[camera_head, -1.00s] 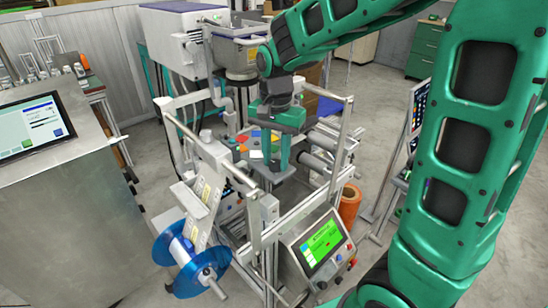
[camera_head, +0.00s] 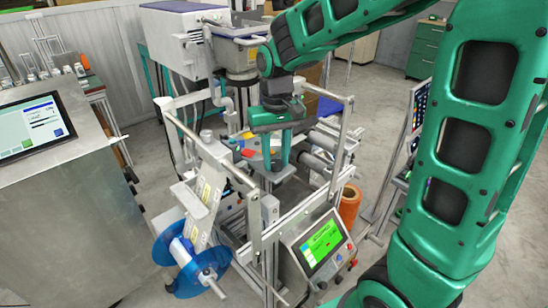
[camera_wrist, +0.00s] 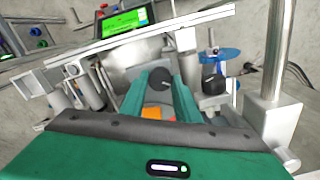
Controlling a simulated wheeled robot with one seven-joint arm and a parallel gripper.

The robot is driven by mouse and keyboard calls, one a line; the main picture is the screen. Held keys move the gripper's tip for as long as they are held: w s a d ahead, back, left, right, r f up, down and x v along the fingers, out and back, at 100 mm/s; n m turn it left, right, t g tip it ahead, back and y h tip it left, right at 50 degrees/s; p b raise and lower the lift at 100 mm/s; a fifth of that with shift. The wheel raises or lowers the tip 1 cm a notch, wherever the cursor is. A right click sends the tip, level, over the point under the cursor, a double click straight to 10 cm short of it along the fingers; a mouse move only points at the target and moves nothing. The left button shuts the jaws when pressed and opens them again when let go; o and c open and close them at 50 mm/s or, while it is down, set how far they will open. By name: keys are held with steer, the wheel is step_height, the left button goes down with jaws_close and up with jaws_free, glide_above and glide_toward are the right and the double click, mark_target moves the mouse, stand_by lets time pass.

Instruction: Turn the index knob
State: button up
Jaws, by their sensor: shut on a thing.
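The index knob (camera_wrist: 161,80) appears as a small dark round knob between my fingertips in the wrist view. My gripper (camera_wrist: 168,74) is shut on it, with one green finger on each side. The knob is hidden there behind the fingers. An orange piece (camera_wrist: 151,113) shows between my fingers in the wrist view.
Metal posts and rails (camera_head: 343,150) surround the plate closely. A control panel with a green screen (camera_head: 321,243) stands at the front, and a blue reel (camera_head: 190,258) at the front left. Another dark knob (camera_wrist: 213,83) is right of my fingers in the wrist view.

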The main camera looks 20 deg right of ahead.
mark_target(276, 162)
steer(key=shift+n, duration=0.4)
steer(key=o, duration=1)
steer(key=shift+o, duration=0.2)
step_height(276, 162, up, 11)
steer(key=shift+w+f, duration=0.1)
steer(key=s+d+f+m, duration=0.3)
steer(key=s+d+f, duration=0.2)
steer(key=s+d, duration=0.3)
steer(key=s+d+f+m, duration=0.3)
steer(key=s+d+f, duration=0.2)
steer(key=s, duration=1.1)
steer(key=d, duration=0.3)
steer(key=shift+s+d+m, duration=0.2)
steer(key=shift+s+m, duration=0.1)
steer(key=shift+s, duration=0.05)
